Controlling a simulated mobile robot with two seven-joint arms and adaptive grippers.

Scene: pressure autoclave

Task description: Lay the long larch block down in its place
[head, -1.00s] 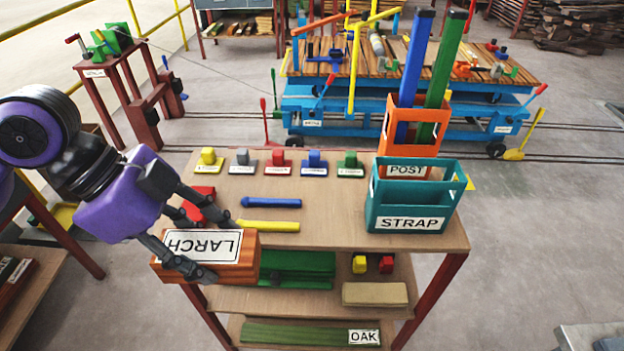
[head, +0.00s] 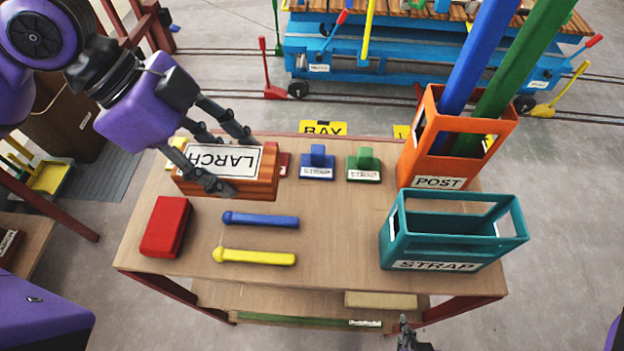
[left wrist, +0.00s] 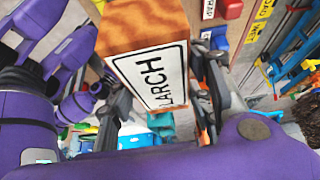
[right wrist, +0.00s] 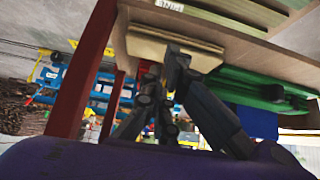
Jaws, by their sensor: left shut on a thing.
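The long larch block (head: 262,188) is orange-brown wood with a white LARCH label, which reads upside down in the head view. My left gripper (head: 226,162) is shut across it. The block is over the back left of the table top (head: 330,215); I cannot tell how far above it. It hides part of the row of small labelled pieces. In the left wrist view, the block (left wrist: 124,37) sits between both fingers (left wrist: 160,90). My right gripper (head: 405,328) is low at the table's front edge, by the lower shelf; its fingertips (right wrist: 163,72) look close together, but their gap is unclear.
A red block (head: 166,226), blue bar (head: 260,220) and yellow bar (head: 255,257) lie on the table. Blue (head: 318,162) and green (head: 364,164) labelled pieces stand behind. The table's middle is clear.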

